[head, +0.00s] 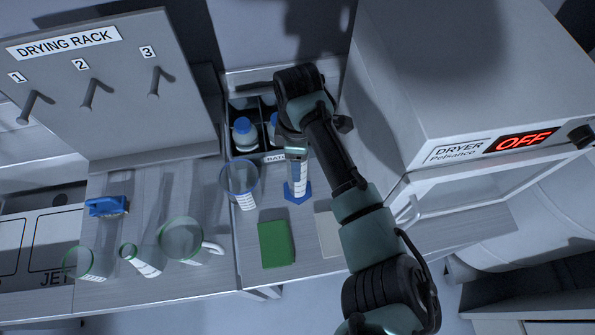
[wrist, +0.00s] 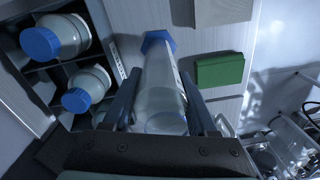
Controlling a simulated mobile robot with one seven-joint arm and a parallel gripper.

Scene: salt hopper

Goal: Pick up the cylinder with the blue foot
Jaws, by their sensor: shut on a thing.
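The cylinder with the blue foot (head: 298,189) is a tall clear graduated cylinder with white markings. It stands at the back of the counter, in front of the bottle crate. In the wrist view the cylinder (wrist: 161,95) lies between the two fingers, its blue foot at the far end and its open rim close to the palm. My gripper (wrist: 160,98) is shut on the cylinder's upper part. In the head view my gripper (head: 297,153) is partly hidden by my arm. I cannot tell whether the foot touches the counter.
A blue-rimmed beaker (head: 240,181) stands close left of the cylinder. A crate (head: 229,151) with blue-capped bottles (head: 244,133) is behind. A green sponge-like block (head: 276,244) lies in front. The dryer (head: 480,140) stands right, the drying rack (head: 110,85) left. Green-rimmed glassware (head: 181,240) stands at front left.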

